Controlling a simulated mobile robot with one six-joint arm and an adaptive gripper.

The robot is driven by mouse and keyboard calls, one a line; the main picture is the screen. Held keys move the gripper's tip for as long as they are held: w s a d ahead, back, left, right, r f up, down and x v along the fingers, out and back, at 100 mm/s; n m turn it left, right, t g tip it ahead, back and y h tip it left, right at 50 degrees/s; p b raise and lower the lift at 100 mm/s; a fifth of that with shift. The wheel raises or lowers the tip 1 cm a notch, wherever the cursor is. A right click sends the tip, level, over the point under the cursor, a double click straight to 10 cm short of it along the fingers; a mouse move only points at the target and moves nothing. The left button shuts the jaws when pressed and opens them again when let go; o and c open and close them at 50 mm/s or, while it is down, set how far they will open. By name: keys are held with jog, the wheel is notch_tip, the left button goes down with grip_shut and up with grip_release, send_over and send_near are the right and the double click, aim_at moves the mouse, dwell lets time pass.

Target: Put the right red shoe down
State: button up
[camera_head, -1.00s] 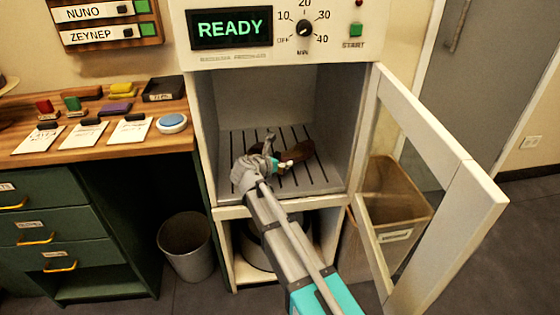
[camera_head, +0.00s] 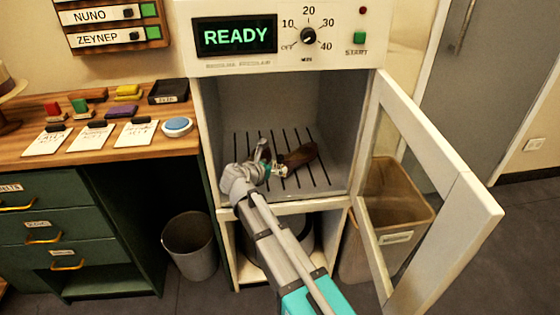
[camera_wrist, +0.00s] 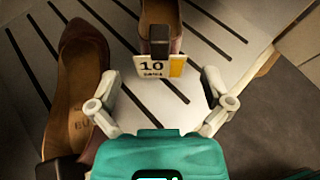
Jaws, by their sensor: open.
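Two dark reddish-brown shoes are on the slotted floor of the open cabinet. One shoe (camera_head: 303,156) lies to the right of my gripper (camera_head: 268,168). In the wrist view this shoe (camera_wrist: 160,12) is ahead of my gripper (camera_wrist: 160,86), with a "10" tag (camera_wrist: 155,67) at its near end. The other shoe (camera_wrist: 82,80) lies along the left finger in the wrist view; in the head view it (camera_head: 262,150) is partly behind my gripper. My gripper is open, its fingers wide apart with nothing between the tips. I cannot tell which shoe is the right one.
The cabinet door (camera_head: 440,165) stands open to the right. A brown bin (camera_head: 398,222) is behind it, and a grey bin (camera_head: 190,247) stands left of the cabinet. The wooden table (camera_head: 25,145) holds cards and small blocks. The cabinet display (camera_head: 236,36) reads READY.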

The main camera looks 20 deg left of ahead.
jog(key=p+v, duration=0.2)
jog(key=v, duration=0.4)
jog(key=shift+s+r, duration=0.1)
jog(key=shift+s, duration=0.2)
dwell(0.5)
